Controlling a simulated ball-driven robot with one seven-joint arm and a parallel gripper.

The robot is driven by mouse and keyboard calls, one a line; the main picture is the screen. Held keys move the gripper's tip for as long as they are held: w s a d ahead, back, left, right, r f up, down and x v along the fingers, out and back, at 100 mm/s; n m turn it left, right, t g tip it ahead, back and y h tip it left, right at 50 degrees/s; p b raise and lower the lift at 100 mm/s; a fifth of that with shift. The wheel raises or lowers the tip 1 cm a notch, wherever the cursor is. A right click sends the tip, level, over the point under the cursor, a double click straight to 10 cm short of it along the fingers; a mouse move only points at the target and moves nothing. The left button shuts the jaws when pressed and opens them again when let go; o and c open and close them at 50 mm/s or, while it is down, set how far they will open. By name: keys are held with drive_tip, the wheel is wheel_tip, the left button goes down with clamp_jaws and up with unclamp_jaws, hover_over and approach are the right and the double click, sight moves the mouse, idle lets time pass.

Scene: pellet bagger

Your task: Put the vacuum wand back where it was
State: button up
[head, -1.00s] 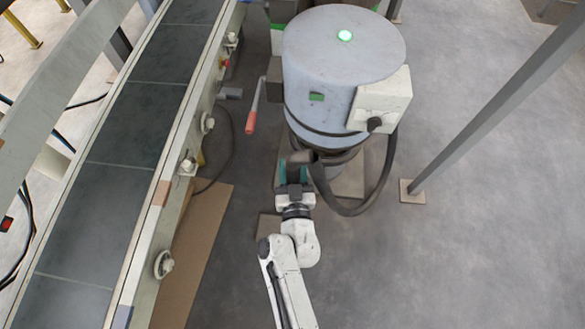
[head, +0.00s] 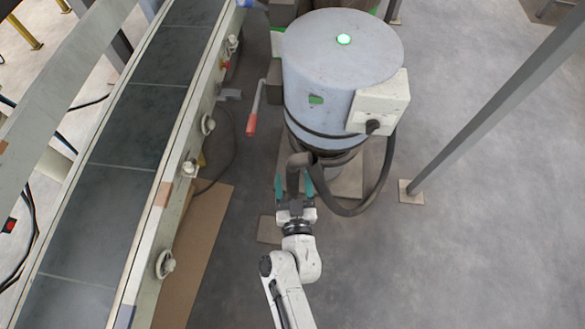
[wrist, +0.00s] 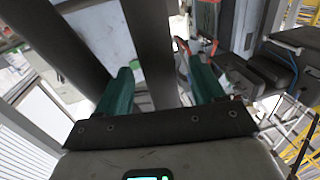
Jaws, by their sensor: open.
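The vacuum wand (head: 294,177) is a dark grey tube with a bent top, close against the front of the grey drum-shaped vacuum (head: 330,75). A dark hose (head: 350,211) loops from the wand's top to the vacuum's right side. My gripper (head: 294,186) is open, its teal fingers apart on either side of the wand in the head view. In the wrist view the dark wand tube (wrist: 157,50) runs between the open fingers of my gripper (wrist: 162,80); contact cannot be told. The wand's lower end and any holder for it are hidden.
A conveyor (head: 125,150) with knobs along its side runs on the left. A lever with a red grip (head: 252,122) sticks out between conveyor and vacuum. A grey post (head: 490,105) stands at right on a base plate. The floor at lower right is clear.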

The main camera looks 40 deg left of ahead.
drive_tip(key=p+v, duration=0.1)
drive_tip(key=v, duration=0.7)
drive_tip(key=shift+s+d, duration=0.2)
drive_tip(key=w+d+r+m+g+h, duration=0.1)
drive_tip(key=w+d+g+h, duration=0.15)
drive_tip(key=d, duration=0.95)
drive_tip(key=w+d+r+m+g+h, duration=0.1)
drive_tip(key=d+g+h, duration=0.3)
drive_tip(key=d, duration=0.7)
drive_tip(key=s+d+r+m+g+h, duration=0.2)
drive_tip(key=s+d+m+h, duration=0.1)
drive_tip(key=s+d, duration=0.4)
drive_tip(key=s+d+r+m+g+h, duration=0.3)
drive_tip(key=s+d, duration=0.4)
drive_tip(key=d, duration=0.5)
drive_tip(key=shift+s+m+g, duration=0.35)
drive_tip(key=shift+m, duration=0.05)
